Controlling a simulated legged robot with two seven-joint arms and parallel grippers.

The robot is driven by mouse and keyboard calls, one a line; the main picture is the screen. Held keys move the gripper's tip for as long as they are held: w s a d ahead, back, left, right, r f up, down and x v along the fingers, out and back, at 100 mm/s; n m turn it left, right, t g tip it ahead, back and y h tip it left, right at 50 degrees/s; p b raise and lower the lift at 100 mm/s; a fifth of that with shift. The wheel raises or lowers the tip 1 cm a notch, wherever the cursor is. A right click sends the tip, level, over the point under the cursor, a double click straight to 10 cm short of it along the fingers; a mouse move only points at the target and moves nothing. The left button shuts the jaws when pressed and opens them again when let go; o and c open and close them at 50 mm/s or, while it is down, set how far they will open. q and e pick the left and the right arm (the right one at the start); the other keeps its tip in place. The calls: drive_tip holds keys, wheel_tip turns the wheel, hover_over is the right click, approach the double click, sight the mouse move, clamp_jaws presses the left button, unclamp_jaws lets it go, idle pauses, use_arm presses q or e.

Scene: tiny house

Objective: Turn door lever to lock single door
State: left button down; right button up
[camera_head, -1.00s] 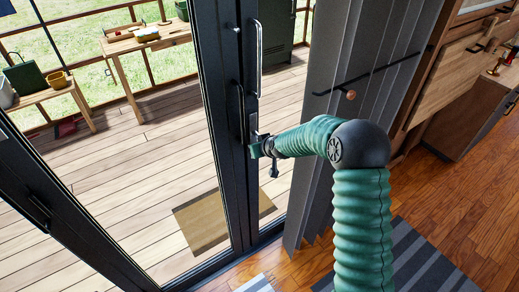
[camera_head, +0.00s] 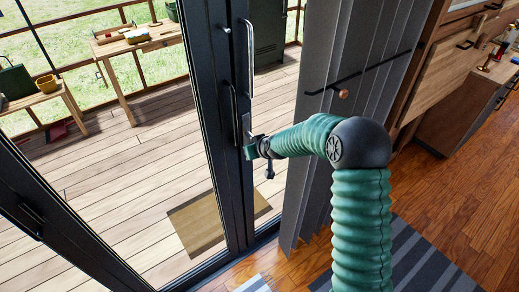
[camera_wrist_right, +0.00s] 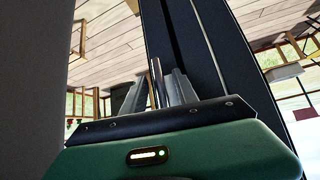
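The single door (camera_head: 232,180) is a dark-framed glass door, upright in the middle of the head view. A small silver lever (camera_head: 247,127) shows on its frame, just below a long chrome handle (camera_head: 249,60). My right gripper (camera_head: 251,151) is at the door's edge at the lever's lower end. In the right wrist view, my right gripper (camera_wrist_right: 155,92) has its two grey fingers apart, with a thin metal bar (camera_wrist_right: 157,82) between them. I cannot tell whether the fingers touch it. My left gripper is not in view.
A doormat (camera_head: 205,222) lies outside on the deck. Wood cabinets (camera_head: 460,110) stand at the right.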

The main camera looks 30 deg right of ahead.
drive_tip(key=p+v, duration=0.2)
drive_tip(key=v, duration=1.3)
drive_tip(key=shift+d, duration=0.1)
drive_tip(key=s+a+f+g, duration=0.3)
drive_tip(key=s+a+f, duration=0.1)
drive_tip(key=s+a, duration=0.3)
drive_tip(key=s+a+f+n+g+y, duration=0.1)
drive_tip(key=s+a+f+g, duration=0.2)
drive_tip(key=s, duration=0.9)
drive_tip(key=a+f, duration=0.2)
drive_tip(key=a, duration=0.1)
drive_tip(key=shift+s+a+f, duration=0.25)
drive_tip(key=shift+s+a, duration=0.05)
drive_tip(key=shift+a, duration=0.1)
drive_tip(key=shift+a, duration=0.2)
